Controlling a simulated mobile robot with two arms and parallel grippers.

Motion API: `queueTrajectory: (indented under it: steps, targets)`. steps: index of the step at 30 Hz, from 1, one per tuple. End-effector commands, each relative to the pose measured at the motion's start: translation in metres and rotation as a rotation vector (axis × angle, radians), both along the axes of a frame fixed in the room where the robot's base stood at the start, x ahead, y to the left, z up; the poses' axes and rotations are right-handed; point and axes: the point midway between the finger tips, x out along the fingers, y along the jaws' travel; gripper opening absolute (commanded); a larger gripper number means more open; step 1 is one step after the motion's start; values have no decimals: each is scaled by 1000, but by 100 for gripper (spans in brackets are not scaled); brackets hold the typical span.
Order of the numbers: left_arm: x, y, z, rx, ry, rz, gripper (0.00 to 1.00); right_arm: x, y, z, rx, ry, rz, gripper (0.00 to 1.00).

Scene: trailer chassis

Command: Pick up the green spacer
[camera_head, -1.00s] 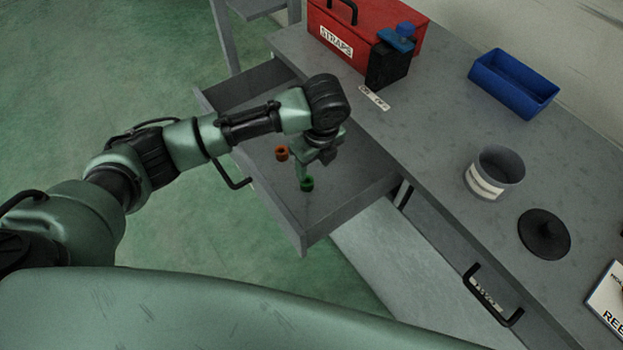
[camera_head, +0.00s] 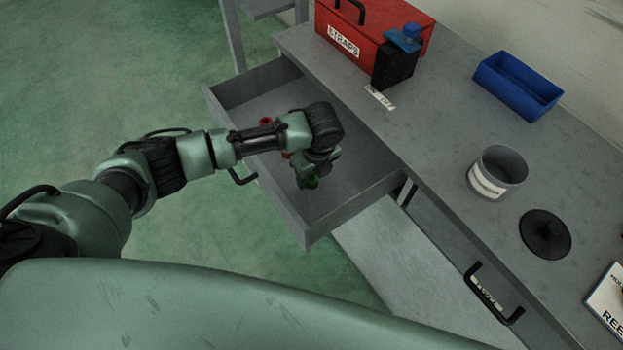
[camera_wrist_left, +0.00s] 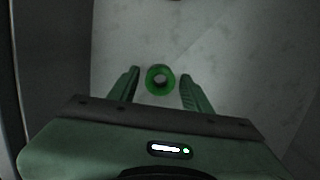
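The green spacer (camera_head: 313,182) is a small ring on the floor of the open drawer (camera_head: 347,203). In the left wrist view the green spacer (camera_wrist_left: 160,79) shows its round hole from above and sits between the two fingertips, with a small gap on each side. My left gripper (camera_head: 305,176) points down into the drawer over the spacer and hides part of it. In the left wrist view my left gripper (camera_wrist_left: 160,84) is open, its fingers on either side of the spacer. My right gripper is not in view.
A red spacer (camera_head: 266,121) lies farther back in the drawer, and an orange one (camera_head: 286,155) is partly hidden by my arm. On the bench stand a red box (camera_head: 358,45), a blue bin (camera_head: 516,86), a grey cup (camera_head: 497,172) and a black disc (camera_head: 545,234).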

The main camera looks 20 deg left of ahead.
Motion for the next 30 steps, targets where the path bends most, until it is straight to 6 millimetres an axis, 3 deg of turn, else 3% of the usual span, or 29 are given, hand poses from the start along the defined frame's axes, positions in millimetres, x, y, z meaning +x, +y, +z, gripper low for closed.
queueTrajectory:
  steps: [1, 4, 5, 14, 20, 26, 30]
  targets:
    - [0, 0, 0, 0, 0, 0, 32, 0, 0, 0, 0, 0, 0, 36]
    - [0, 0, 0, 0, 0, 0, 4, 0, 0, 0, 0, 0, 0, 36]
    - [0, 0, 0, 0, 0, 0, 0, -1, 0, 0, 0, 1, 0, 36]
    - [0, 0, 1, -1, -2, 0, 0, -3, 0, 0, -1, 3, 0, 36]
    - [1, -1, 13, -2, -2, 1, 0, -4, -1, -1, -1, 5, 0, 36]
    - [2, 0, 48, -2, -6, 0, 0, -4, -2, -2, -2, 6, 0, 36]
    - [2, -1, 89, -3, -7, -1, 0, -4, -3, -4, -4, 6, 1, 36]
